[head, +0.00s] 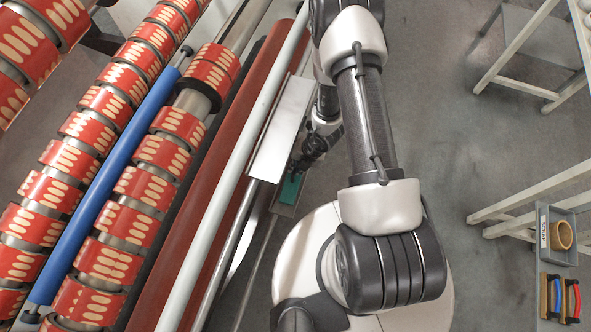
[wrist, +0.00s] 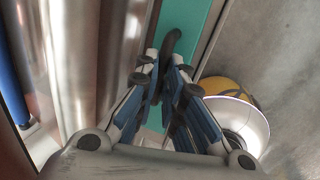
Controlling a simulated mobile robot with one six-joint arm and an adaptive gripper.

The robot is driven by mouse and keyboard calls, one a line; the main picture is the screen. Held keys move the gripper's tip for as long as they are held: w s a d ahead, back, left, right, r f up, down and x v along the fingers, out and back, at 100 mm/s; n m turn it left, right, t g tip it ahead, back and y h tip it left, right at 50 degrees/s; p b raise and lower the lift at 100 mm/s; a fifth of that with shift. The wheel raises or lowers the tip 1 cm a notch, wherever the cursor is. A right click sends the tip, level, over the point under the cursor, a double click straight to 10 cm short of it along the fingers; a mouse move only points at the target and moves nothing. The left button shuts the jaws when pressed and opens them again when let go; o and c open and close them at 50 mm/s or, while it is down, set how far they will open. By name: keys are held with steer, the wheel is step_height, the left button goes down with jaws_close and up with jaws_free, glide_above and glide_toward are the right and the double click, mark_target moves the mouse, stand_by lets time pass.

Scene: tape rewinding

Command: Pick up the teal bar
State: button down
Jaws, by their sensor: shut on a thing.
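The teal bar (head: 291,188) lies in a narrow grey holder beside the metal plate of the machine, left of my arm in the head view. In the wrist view the teal bar (wrist: 196,25) runs up to the top edge, with a dark curved handle (wrist: 172,40) on it. My gripper (wrist: 166,65) is shut on this handle, its blue-padded fingers close on either side. In the head view my gripper (head: 308,154) is at the far end of the bar, small and partly hidden by my arm. The bar's lower part is hidden by the fingers in the wrist view.
Rollers with red-and-cream tape rolls (head: 140,165), a blue roller (head: 105,185) and a metal plate (head: 281,128) stand left of the bar. A yellow and white round object (wrist: 235,110) is right of the fingers. At right, a bench holds a grey bin (head: 557,238) and handled blocks (head: 560,298). Grey floor lies between.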

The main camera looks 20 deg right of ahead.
steer(key=shift+r, duration=0.1)
stand_by(0.5)
step_height(320, 180, up, 4)
steer(key=shift+f+p, duration=0.25)
steer(key=shift+p, duration=0.7)
steer(key=s+d+p, duration=0.1)
steer(key=s+d, duration=0.9)
steer(key=d, duration=0.4)
steer(key=shift+s+d+f+p, duration=0.15)
steer(key=shift+s+d+p, duration=0.1)
steer(key=shift+s+p, duration=0.1)
